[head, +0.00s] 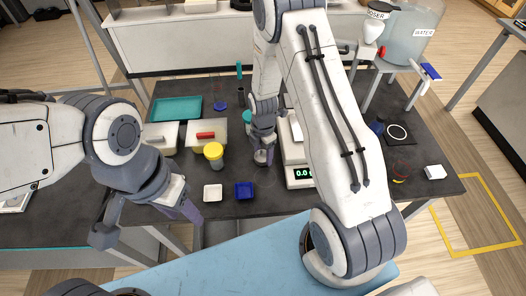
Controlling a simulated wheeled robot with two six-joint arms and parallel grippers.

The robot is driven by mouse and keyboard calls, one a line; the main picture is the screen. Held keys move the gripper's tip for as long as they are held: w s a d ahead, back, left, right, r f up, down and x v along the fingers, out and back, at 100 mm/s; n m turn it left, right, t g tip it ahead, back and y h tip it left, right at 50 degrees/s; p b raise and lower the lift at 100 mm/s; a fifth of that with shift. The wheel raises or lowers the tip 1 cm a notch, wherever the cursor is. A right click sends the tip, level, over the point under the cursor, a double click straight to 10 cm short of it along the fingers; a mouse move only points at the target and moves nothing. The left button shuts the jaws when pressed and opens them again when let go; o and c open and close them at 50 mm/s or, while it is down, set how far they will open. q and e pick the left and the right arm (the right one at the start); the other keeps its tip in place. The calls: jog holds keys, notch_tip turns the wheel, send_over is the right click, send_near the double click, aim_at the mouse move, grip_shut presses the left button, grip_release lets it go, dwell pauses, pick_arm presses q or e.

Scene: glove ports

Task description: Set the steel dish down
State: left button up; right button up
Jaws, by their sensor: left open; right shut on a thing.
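The steel dish (262,158) is a small grey metal cup, in the head view near the middle of the dark table, just left of the scale. My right gripper (263,146) points down and is shut on it. I cannot tell whether the dish touches the table. My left gripper (148,216) is open and empty at the table's front left edge, well away from the dish.
A scale (301,173) with a lit display stands right of the dish. A yellow-lidded jar (214,153), a white dish (213,192) and a blue dish (244,191) stand to the left. A teal tray (174,109) lies behind. My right arm hides part of the table.

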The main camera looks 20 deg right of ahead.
jog(key=shift+f, duration=0.25)
jog(key=shift+f, duration=0.2)
jog(key=o, duration=1.3)
jog(key=shift+o, duration=0.2)
jog(key=shift+r, duration=0.1)
